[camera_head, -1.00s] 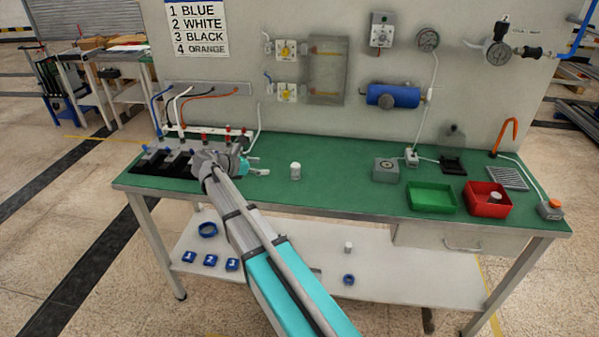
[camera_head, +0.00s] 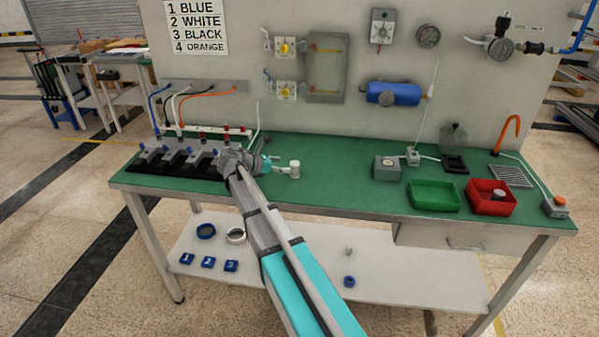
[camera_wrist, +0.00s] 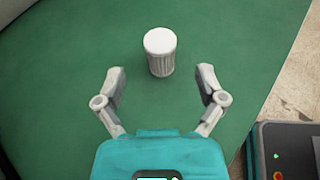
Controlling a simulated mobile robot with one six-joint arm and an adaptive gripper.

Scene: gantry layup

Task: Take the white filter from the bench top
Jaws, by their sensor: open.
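The white filter (camera_head: 295,169) is a small ribbed cylinder with a smooth white cap. It stands upright on the green bench top (camera_head: 330,185), left of the middle. In the wrist view the filter (camera_wrist: 161,52) is ahead of my gripper (camera_wrist: 161,82), centred between the line of its two fingers and just beyond their tips. My gripper (camera_head: 284,169) is open and empty, with its fingers spread apart. In the head view it is at the left side of the filter, close to it; whether they touch cannot be told there, but the wrist view shows a gap.
A grey fixture row (camera_head: 190,160) stands at the bench's left end. A grey box (camera_head: 386,168), a green tray (camera_head: 434,195) and a red tray (camera_head: 491,198) holding a small cylinder lie to the right. The bench between filter and grey box is clear.

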